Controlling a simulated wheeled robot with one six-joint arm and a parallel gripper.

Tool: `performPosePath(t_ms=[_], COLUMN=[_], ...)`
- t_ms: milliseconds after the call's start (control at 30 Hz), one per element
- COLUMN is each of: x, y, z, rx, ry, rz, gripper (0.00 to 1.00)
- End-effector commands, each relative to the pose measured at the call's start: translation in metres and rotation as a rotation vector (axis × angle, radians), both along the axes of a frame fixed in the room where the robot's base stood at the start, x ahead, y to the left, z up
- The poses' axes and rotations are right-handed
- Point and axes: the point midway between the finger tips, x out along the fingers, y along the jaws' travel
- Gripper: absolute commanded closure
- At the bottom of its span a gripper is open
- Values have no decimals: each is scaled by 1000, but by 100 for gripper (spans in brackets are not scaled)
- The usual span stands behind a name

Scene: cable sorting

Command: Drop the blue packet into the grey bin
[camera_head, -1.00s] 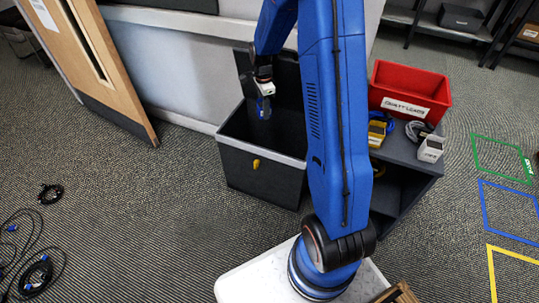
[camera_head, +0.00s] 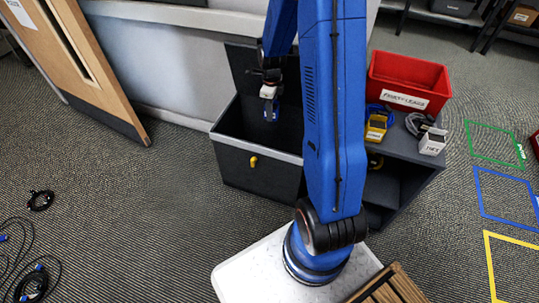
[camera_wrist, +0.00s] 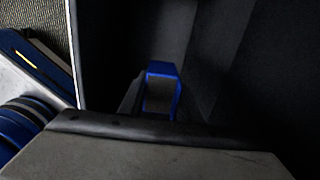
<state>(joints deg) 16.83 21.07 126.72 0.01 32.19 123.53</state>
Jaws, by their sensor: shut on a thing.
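The blue packet (camera_head: 271,112) hangs below my gripper (camera_head: 270,101), which is shut on it. The packet also shows in the wrist view (camera_wrist: 163,69) as a blue-edged piece with a dark middle, against the dark bin interior. The grey bin (camera_head: 235,172) is a dark open box with a light rim, a yellow catch in front and a raised lid behind. My gripper and the packet are over its opening; how deep they reach is hard to tell. My gripper's fingers are partly hidden in the wrist view (camera_wrist: 137,92).
A dark shelf unit (camera_head: 408,190) right of the bin holds a red bin (camera_head: 410,82), a yellow packet (camera_head: 376,127) and a white packet (camera_head: 432,142). A wooden door (camera_head: 85,60) stands at left. Coiled cables (camera_head: 32,283) lie on the floor, with coloured floor outlines at right.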

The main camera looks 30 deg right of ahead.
Motion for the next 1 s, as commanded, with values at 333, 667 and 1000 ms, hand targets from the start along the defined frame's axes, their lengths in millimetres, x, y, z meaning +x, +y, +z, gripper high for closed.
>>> performPosePath(t_ms=[333, 667, 1000], x=[0, 0, 0], y=[0, 0, 0], z=[-32, -38, -38], rx=[0, 1, 0], ry=[1, 1, 0], rz=[1, 1, 2], gripper=[90, 90, 48])
